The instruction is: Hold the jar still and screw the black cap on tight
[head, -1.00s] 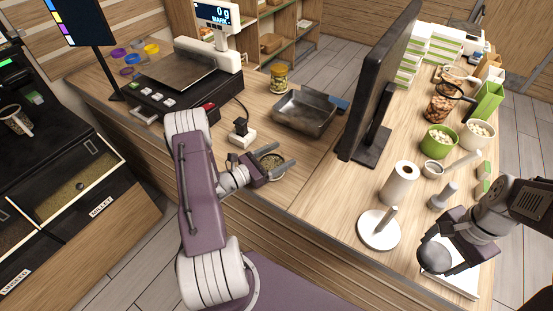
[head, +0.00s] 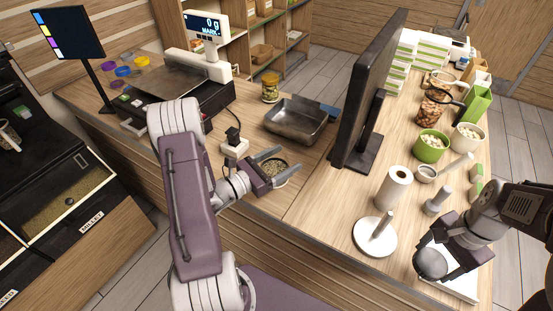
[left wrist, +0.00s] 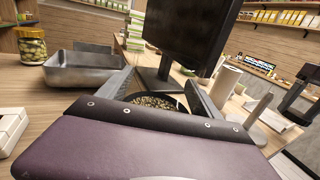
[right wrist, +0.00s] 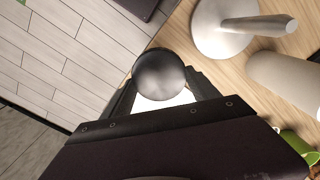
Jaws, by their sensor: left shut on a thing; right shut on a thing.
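An open jar (head: 277,168) with greenish-brown contents stands upright at the counter's front edge, between the fingers of my left gripper (head: 282,160). In the left wrist view the jar's dark rim and contents (left wrist: 156,102) show between both fingers, with no cap on it; its lower part is hidden. The black cap (head: 431,262), round and dark, is held by my right gripper (head: 442,258) at the lower right, well apart from the jar. In the right wrist view the cap (right wrist: 160,74) sits between the fingertips, its flat face towards the camera.
A monitor (head: 368,90), paper roll (head: 393,187) and round white stand (head: 362,240) are between my grippers. White and green bowls (head: 431,147) stand farther right.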

